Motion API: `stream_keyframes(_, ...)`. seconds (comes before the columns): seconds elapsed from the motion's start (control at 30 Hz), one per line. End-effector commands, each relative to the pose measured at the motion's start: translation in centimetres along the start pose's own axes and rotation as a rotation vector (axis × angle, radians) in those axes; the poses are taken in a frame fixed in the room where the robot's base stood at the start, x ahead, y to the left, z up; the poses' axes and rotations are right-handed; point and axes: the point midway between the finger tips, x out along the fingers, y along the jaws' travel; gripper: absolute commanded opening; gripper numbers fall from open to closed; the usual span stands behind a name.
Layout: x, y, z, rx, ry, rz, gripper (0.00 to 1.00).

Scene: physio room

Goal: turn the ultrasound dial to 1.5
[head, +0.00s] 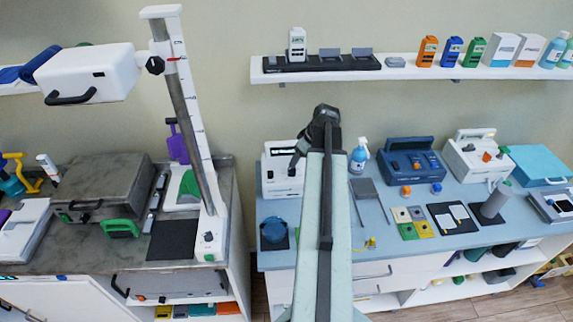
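My arm reaches out over the right bench, and my dark gripper (298,157) points down and left from its end. The gripper is in front of the upper face of a white box-shaped unit (275,182) at the bench's left back, which may be the ultrasound device. A small dark display strip shows on its front. The gripper covers part of that face, so I see no dial or number there. Whether the fingers touch the unit or are open cannot be told. Another white unit (465,160) further right has an orange knob (487,156); its markings are too small to read.
A wall shelf (400,72) runs above. A tall stand (190,120) rises at left.

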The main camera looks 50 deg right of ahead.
Motion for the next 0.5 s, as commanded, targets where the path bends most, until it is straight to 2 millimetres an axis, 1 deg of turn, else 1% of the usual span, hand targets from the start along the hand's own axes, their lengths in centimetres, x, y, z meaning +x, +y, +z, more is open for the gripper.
stream_keyframes(0.17,2.0,-0.4,-0.2,-0.008,-0.001,-0.004,0.56)
stream_keyframes(0.4,6.5,-0.7,-0.3,-0.012,-0.001,-0.005,0.56)
stream_keyframes(0.5,7.8,-0.8,-0.5,-0.014,-0.001,-0.006,0.56)
